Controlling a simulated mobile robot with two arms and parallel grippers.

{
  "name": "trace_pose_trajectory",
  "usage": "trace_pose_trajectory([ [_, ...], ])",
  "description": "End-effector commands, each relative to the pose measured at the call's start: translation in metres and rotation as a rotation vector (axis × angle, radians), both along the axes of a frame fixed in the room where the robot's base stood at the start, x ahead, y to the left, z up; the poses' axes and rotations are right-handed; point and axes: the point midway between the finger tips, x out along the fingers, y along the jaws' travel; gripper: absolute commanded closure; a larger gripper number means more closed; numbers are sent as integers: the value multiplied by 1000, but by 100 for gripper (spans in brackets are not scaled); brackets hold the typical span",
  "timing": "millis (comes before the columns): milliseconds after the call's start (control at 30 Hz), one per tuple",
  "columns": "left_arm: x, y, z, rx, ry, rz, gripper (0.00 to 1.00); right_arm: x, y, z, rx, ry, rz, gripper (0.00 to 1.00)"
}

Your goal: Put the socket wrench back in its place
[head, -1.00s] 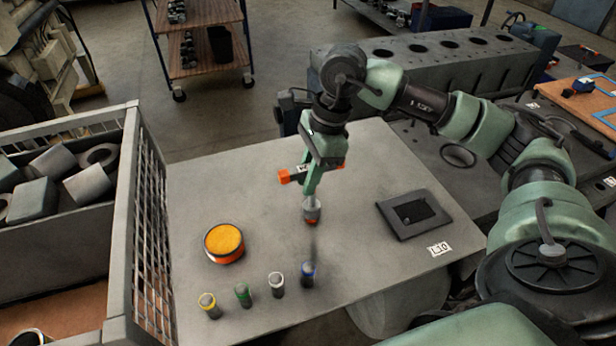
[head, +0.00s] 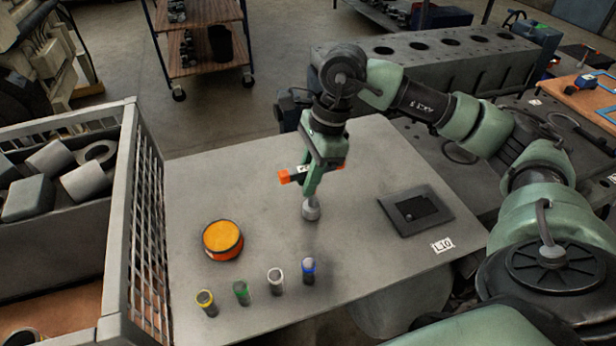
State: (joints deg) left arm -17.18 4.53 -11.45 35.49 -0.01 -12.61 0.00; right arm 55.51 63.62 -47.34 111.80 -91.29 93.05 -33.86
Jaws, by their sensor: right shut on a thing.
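My right gripper (head: 311,186) is above the middle of the grey table, pointing down and shut on what looks like the socket wrench (head: 311,209). Only its grey lower end shows below the fingers, close to the tabletop; I cannot tell whether it touches. An orange-ended piece (head: 284,176) sticks out sideways at the gripper; I cannot tell whether it belongs to the tool. A dark square holder (head: 433,222) with a black recess lies to the right, beside the L10 label (head: 442,246). My left gripper is out of view.
A round orange-topped tin (head: 222,239) stands left of the gripper. Several small cylinders with coloured rings, including a blue one (head: 309,271), stand in front. A grey mesh-sided crate (head: 146,220) borders the left. An engine block (head: 440,62) stands behind. Bare tabletop lies around the gripper.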

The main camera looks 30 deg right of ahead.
Motion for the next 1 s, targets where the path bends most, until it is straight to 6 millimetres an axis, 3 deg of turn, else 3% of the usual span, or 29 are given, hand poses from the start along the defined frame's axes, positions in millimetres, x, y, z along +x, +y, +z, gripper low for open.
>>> trace_pose_trajectory([
  [167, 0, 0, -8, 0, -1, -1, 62, 0, 0, -8, 1, -1, 1, 100],
  [200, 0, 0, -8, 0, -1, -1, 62, 0, 0, -7, 0, -2, 0, 79],
  [300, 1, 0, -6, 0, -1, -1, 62, 0, 0, -6, 1, -1, 1, 57],
  [533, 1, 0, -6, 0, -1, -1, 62, 0, 0, -7, 0, 0, 0, 57],
  [633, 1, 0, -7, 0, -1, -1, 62, 0, 0, -7, -1, 1, 0, 31],
  [1000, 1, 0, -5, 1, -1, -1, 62, 0, 0, -5, 0, 0, 0, 31],
])
